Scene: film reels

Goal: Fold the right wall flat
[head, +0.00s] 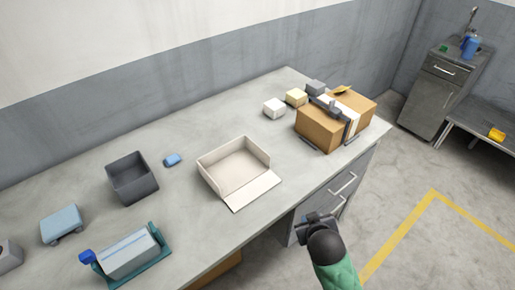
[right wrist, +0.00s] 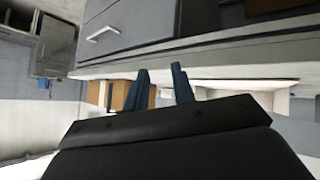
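A cream open box (head: 233,170) sits on the table in the middle of the head view. Its right wall (head: 259,152) stands upright, as do its back and left walls. Its front wall (head: 254,192) lies flat outward on the table. My right gripper (head: 318,217) is beyond the table's front edge, to the lower right of the box and apart from it. In the right wrist view its two fingers (right wrist: 163,74) are spread, with nothing between them. My left gripper is not in view.
A brown carton (head: 321,129) with dark and white items on top stands at the table's right end. White and yellow blocks (head: 274,108) are behind the box. Drawers (head: 342,185) are under the table.

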